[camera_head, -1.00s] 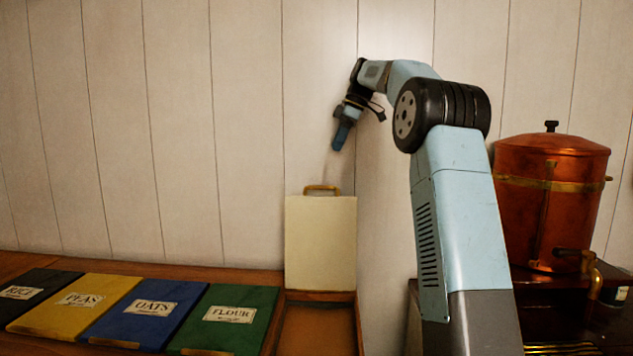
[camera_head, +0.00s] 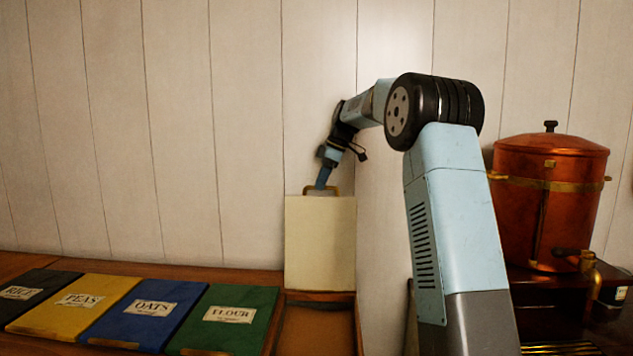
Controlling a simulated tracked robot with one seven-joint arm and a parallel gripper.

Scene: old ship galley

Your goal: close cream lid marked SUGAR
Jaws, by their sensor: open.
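The cream lid (camera_head: 320,243) stands upright and open at the back of its wooden compartment (camera_head: 316,330). Its face toward me is plain, and no SUGAR marking shows. A brass handle (camera_head: 334,190) sticks up at its top edge. My gripper (camera_head: 322,184) is open and points down at the lid's top edge, beside or behind the handle. The fingertips look partly hidden there, and I cannot tell whether they touch the lid or handle.
Closed lids lie in a row to the left: green FLOUR (camera_head: 229,314), blue OATS (camera_head: 146,309), yellow PEAS (camera_head: 78,300) and black RICE (camera_head: 28,292). A copper urn (camera_head: 540,210) with a tap stands at right. A panelled wall (camera_head: 250,120) rises close behind.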

